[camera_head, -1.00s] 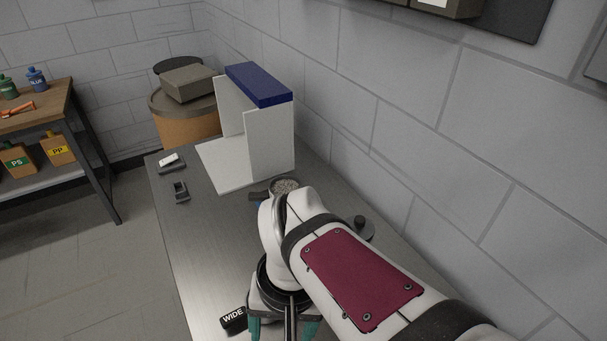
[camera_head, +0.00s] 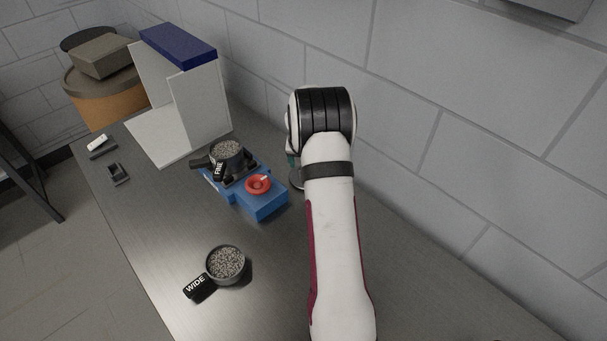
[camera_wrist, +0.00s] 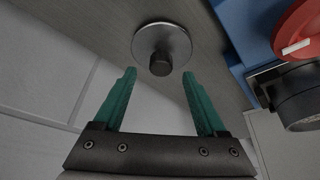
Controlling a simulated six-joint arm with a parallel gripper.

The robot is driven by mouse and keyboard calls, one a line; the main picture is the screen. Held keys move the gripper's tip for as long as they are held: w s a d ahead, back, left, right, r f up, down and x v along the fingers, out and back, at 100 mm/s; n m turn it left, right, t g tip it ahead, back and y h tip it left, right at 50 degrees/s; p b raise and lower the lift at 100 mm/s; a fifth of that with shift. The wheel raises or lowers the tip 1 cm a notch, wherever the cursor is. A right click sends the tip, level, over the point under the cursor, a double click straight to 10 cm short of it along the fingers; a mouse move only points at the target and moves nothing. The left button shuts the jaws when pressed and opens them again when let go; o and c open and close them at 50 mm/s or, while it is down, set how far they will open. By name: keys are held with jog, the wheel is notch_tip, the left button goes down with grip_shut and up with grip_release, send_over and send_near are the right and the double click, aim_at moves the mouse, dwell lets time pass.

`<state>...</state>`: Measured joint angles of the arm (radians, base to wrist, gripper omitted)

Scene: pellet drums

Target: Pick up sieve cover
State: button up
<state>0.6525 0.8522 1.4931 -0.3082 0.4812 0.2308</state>
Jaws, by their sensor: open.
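The sieve cover (camera_wrist: 176,38) is a round grey metal disc with a black knob, lying on the metal bench near the wall. In the wrist view it is at the top centre, just beyond my fingertips, its knob pointing towards the gap between them. My gripper (camera_wrist: 159,78) has two teal fingers, spread apart with nothing between them. In the head view the cover's edge (camera_head: 296,184) shows beside my arm, which hides the rest of it. Most of my gripper is hidden there too.
Left of the cover is a blue shaker base (camera_head: 262,207) with a red dial and a pellet-filled sieve marked FINE (camera_head: 227,158). Another pellet-filled sieve, marked WIDE (camera_head: 225,264), stands nearer. A white booth (camera_head: 201,105) is behind. The wall (camera_head: 440,130) is close on the right.

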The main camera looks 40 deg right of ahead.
jog(key=x, duration=0.4)
jog(key=shift+f, duration=0.1)
grip_shut()
